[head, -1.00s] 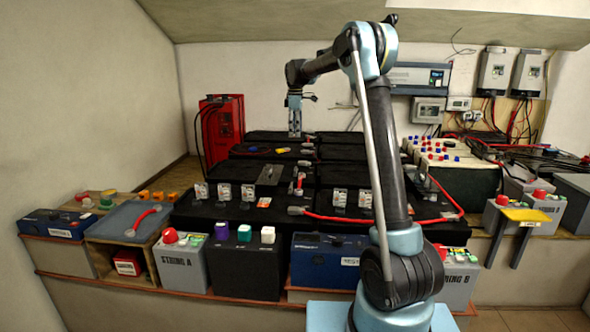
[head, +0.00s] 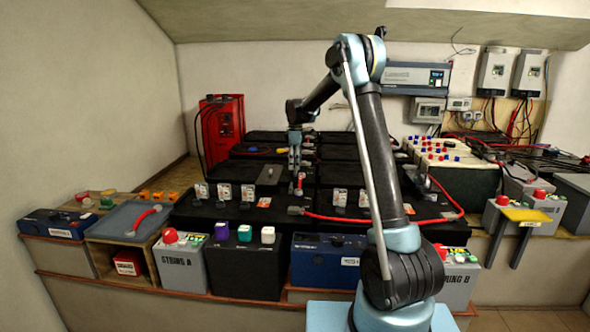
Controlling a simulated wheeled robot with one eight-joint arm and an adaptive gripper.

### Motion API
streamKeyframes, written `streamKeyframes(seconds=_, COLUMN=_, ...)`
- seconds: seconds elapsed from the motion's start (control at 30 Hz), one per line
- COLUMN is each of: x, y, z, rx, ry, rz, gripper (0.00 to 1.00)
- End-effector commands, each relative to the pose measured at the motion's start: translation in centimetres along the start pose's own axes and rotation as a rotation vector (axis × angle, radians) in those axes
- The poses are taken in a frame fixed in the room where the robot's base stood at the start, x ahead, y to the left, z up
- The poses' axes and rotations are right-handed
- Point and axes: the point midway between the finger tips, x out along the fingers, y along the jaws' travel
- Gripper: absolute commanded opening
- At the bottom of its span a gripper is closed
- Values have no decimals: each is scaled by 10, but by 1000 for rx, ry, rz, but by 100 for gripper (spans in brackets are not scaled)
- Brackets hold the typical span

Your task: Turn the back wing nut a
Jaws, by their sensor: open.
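My gripper (head: 295,168) points down over the middle of the black battery bank (head: 240,212), its two fingers apart and nothing seen between them. Just below its fingertips is a small red and silver terminal fitting (head: 299,184) on a battery top. I cannot tell whether the fingers touch it. No wing nut can be made out clearly at this size, and the gripper may hide part of the fitting.
A red cable (head: 350,218) runs along the front right batteries. White-topped terminal pieces (head: 224,191) stand at the front left. A red charger (head: 221,122) stands at the back left. Grey String A box (head: 183,262) and a blue box (head: 325,262) line the front.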

Motion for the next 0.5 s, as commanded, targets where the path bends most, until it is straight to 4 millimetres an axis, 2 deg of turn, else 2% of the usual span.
streamKeyframes(seconds=0.2, x=19, y=0, z=0, rx=0, ry=0, rz=0, gripper=70)
streamKeyframes(seconds=0.5, x=23, y=0, z=0, rx=0, ry=0, rz=0, gripper=70)
